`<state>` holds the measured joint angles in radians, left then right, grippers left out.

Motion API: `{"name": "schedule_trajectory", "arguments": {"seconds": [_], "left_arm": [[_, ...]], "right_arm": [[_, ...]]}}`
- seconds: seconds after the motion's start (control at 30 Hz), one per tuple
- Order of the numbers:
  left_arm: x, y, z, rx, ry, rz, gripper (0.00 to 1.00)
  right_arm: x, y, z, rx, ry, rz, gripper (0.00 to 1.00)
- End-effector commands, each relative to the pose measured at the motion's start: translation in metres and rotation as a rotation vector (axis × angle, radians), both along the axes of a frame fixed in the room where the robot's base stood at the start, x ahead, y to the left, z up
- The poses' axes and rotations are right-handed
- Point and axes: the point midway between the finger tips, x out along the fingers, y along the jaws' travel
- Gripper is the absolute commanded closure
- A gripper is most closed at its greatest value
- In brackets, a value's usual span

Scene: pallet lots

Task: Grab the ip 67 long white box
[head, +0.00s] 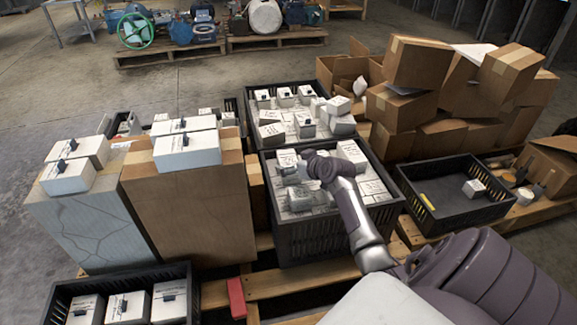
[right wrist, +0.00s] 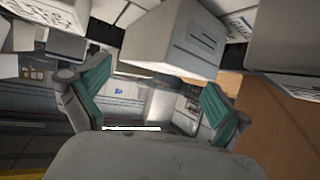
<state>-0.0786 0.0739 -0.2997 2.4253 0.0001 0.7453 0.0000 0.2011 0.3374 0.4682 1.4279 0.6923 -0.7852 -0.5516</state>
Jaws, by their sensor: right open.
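Several white boxes with dark print lie in the near middle black crate (head: 318,244). Among them are a box (head: 351,151) at the back right and another (head: 286,158) at the back left. The lettering is too small to tell which is the IP 67 one. My right gripper (head: 291,186) is over this crate's left half and hides part of its contents. In the right wrist view its teal-padded fingers (right wrist: 155,102) are apart, with nothing clearly held. A white box (right wrist: 178,42) shows close by, at the top of that view. My left gripper is not in view.
Longer white boxes (head: 187,150) lie on tall cartons at left. Another black crate (head: 290,87) with white boxes stands behind. A mostly empty black crate (head: 455,214) is at right. Brown cartons (head: 420,63) are piled behind it. A crate (head: 68,290) is front left.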

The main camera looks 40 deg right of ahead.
Motion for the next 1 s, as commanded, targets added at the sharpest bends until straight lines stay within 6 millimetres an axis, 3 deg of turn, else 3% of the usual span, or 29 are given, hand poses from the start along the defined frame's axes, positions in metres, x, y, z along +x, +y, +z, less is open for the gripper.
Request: {"name": "schedule_trajectory", "arguments": {"seconds": [0.13, 0.37, 0.83, 0.97, 1.0], "left_arm": [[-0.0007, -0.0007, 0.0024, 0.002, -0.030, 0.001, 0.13], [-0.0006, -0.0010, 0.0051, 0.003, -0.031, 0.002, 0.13], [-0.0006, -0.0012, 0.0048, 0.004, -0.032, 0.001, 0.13], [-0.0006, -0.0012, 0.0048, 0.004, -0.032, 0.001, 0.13], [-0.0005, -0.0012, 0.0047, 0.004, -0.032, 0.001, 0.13]], "right_arm": [[0.0124, -0.0020, -0.0093, 0.002, 0.000, -0.001, 0.00], [0.0138, -0.0020, -0.0077, 0.000, 0.001, -0.001, 0.00], [0.0129, -0.0019, -0.0094, 0.000, 0.004, 0.000, 0.75], [0.0131, -0.0022, -0.0089, -0.001, 0.003, 0.000, 0.80], [0.0130, -0.0020, -0.0093, -0.001, 0.004, 0.000, 0.88]]}}
